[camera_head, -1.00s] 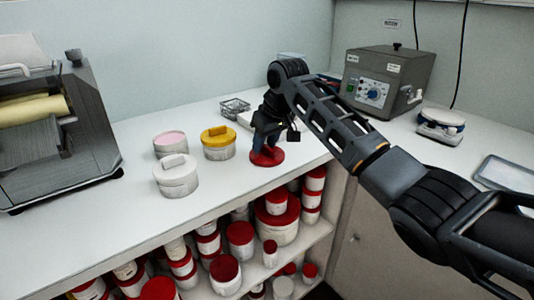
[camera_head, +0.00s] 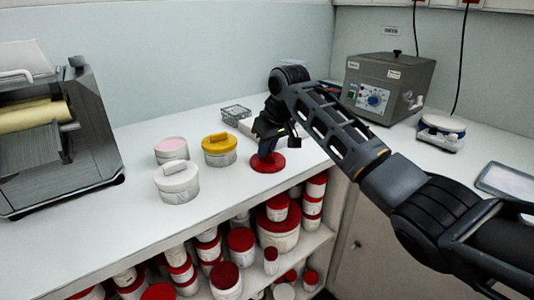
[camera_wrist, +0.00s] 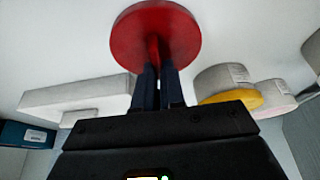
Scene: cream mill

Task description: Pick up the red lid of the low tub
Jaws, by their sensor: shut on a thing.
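The red lid (camera_head: 268,162) is a flat round disc at the front right of the white counter. My gripper (camera_head: 267,150) points down over it, with its fingers shut on the lid's raised grip. In the wrist view, the lid (camera_wrist: 135,35) lies just beyond my closed fingers (camera_wrist: 157,75), which meet its central grip. No tub body shows under the lid in either view. I cannot tell whether the lid rests on the counter or is slightly above it.
Left of the lid stand a yellow-lidded tub (camera_head: 220,157), a white tub (camera_head: 177,188) and a pink-topped tub (camera_head: 171,155). A roller mill (camera_head: 60,135) is far left; a grey control box (camera_head: 385,85) is back right. Red-lidded jars (camera_head: 240,238) fill the shelf below.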

